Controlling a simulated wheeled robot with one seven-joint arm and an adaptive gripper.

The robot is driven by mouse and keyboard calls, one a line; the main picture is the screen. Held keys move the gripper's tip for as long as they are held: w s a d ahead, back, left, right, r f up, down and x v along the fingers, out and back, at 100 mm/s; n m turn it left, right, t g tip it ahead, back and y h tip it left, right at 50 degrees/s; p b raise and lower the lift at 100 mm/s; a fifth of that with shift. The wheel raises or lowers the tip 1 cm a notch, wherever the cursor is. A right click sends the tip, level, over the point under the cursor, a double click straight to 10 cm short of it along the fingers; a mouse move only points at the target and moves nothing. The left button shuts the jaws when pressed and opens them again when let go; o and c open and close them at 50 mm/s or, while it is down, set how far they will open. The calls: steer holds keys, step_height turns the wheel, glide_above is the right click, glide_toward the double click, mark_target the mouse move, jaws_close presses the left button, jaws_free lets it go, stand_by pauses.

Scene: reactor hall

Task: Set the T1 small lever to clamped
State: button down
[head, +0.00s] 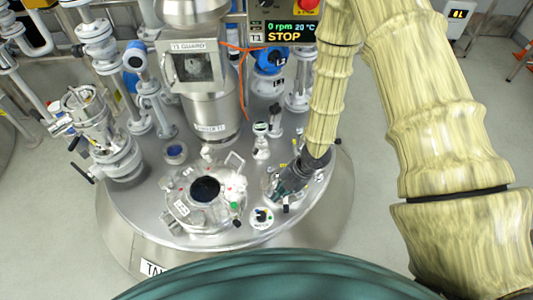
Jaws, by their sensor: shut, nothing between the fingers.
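The round steel vessel top (150,222) fills the middle of the head view, with a label at its front edge that is partly cut off by my body. My gripper (290,182) is at its right side, at the end of my yellowish sleeved arm, pointing down and left. Its fingers are shut, with nothing held, over a small steel fitting (272,187). Whether they touch it is too small to tell. I cannot make out the T1 small lever; my gripper may hide it.
A round port (205,190) with a dark opening and clamps around its rim is left of my gripper. A small round gauge (262,217) sits at the front. The T1 guard (195,68) and a display (285,33) reading STOP stand behind. Pipes and valves crowd the left.

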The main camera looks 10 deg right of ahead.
mark_target(257, 150)
steer(key=w+d+r+n+h+b, duration=0.1)
steer(key=w+d+r+n, duration=0.2)
steer(key=w+n, duration=0.5)
steer(key=w+d+r+n+t+h+b, duration=0.1)
steer(key=w+d+r+n+b, duration=0.1)
steer(key=w+n, duration=0.7)
step_height(257, 150, up, 2)
steer(key=d+n, duration=0.1)
steer(key=n, duration=0.3)
steer(key=shift+w, duration=0.15)
steer(key=shift+r, duration=0.1)
steer(key=shift+w+a+f, duration=0.6)
steer(key=shift+a+f, duration=0.35)
steer(key=shift+f, duration=0.75)
steer(key=shift+w+a+f, duration=0.6)
steer(key=shift+a+f, duration=0.35)
steer(key=shift+f, duration=0.8)
steer(key=shift+w+a+f, duration=0.6)
steer(key=shift+a+f, duration=0.35)
steer(key=shift+f, duration=0.75)
